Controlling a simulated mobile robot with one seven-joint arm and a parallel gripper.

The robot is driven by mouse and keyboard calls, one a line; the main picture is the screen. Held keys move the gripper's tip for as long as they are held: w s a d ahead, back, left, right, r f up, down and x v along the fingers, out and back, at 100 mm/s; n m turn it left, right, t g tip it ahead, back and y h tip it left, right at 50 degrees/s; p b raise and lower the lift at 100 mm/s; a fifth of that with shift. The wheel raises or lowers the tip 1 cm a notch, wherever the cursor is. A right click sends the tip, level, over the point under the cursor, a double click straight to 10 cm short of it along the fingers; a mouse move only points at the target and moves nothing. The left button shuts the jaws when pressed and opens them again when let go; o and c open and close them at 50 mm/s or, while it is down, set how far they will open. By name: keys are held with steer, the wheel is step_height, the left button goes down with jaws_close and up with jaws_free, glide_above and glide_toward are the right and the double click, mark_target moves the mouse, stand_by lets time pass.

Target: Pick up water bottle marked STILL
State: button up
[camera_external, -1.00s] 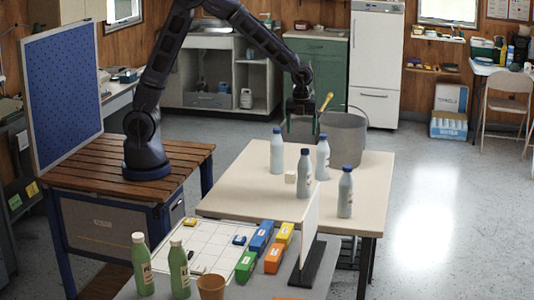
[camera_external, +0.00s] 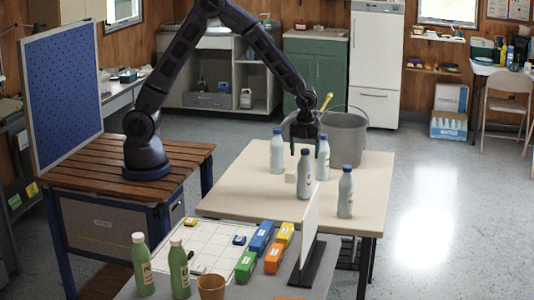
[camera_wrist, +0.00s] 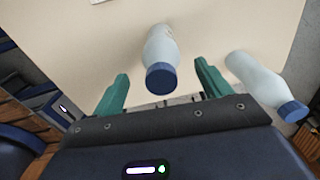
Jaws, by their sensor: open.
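Several pale water bottles with blue caps stand upright on the cream table (camera_external: 245,185): a back left one (camera_external: 277,155), a middle one (camera_external: 304,182), one just right of it (camera_external: 323,165) and a front right one (camera_external: 345,195). Their lettering is too small to read, so I cannot tell which is marked STILL. My gripper (camera_external: 306,149) points down, open and empty, over the middle bottle's top. In the wrist view, one bottle (camera_wrist: 161,50) shows between the green fingers of my gripper (camera_wrist: 163,82), and another bottle (camera_wrist: 262,78) lies outside the right finger.
A grey bucket (camera_external: 346,135) stands at the table's back. A white upright panel (camera_external: 311,225) stands in front. Green bottles (camera_external: 142,268) and coloured blocks (camera_external: 262,236) are at front left. The table's left part is clear.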

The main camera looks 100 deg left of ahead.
mark_target(305, 159)
step_height(305, 159, down, 4)
steer(key=shift+w+d+r, duration=0.1)
steer(key=shift+d+r, duration=0.05)
steer(key=shift+r, duration=0.1)
steer(key=shift+c, duration=0.3)
jaws_close()
